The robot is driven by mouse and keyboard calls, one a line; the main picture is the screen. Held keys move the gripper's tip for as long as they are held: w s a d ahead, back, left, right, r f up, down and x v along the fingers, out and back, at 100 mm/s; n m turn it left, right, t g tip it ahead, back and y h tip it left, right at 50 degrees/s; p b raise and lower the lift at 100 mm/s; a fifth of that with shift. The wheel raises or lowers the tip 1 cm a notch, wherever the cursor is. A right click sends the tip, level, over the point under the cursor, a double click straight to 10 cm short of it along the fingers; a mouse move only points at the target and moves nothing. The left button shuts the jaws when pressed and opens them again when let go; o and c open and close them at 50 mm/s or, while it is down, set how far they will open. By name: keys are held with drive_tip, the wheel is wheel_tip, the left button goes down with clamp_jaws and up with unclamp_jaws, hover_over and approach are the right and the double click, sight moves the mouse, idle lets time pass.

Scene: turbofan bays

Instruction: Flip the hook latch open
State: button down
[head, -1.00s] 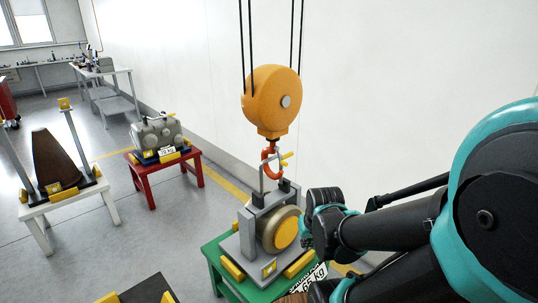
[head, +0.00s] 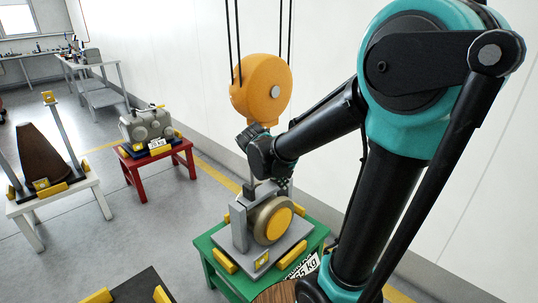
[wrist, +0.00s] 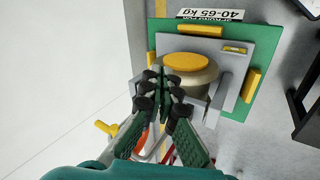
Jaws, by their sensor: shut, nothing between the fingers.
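The hook hangs below the orange hoist block (head: 262,92). In the head view my wrist covers the hook and its latch. In the wrist view a small orange part of the hook (wrist: 142,146) shows low, behind my fingers. The yellow latch tab (wrist: 106,128) sticks out to the left of my gripper. My gripper (wrist: 166,76) is shut and empty, its fingertips together in front of the round engine part. In the head view my gripper (head: 284,184) is just below the hoist block and above the engine part. I cannot tell whether it touches the hook.
The grey engine part with a yellow disc (head: 279,224) stands on a green stand (head: 208,246). A red stand (head: 134,170) and a white stand (head: 22,212) hold other loads at left. The white wall is close behind. Black hoist cables rise above the block.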

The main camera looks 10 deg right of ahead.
drive_tip(key=w+a+r+n+t+h, duration=0.2)
drive_tip(key=w+a+r+h, duration=0.2)
drive_tip(key=w+a+r, duration=0.5)
drive_tip(key=shift+w+a+r+n+t, duration=0.35)
drive_tip(key=shift+w+a, duration=0.25)
drive_tip(key=shift+a, duration=0.65)
drive_tip(key=shift+f, duration=0.1)
drive_tip(key=x, duration=1.4)
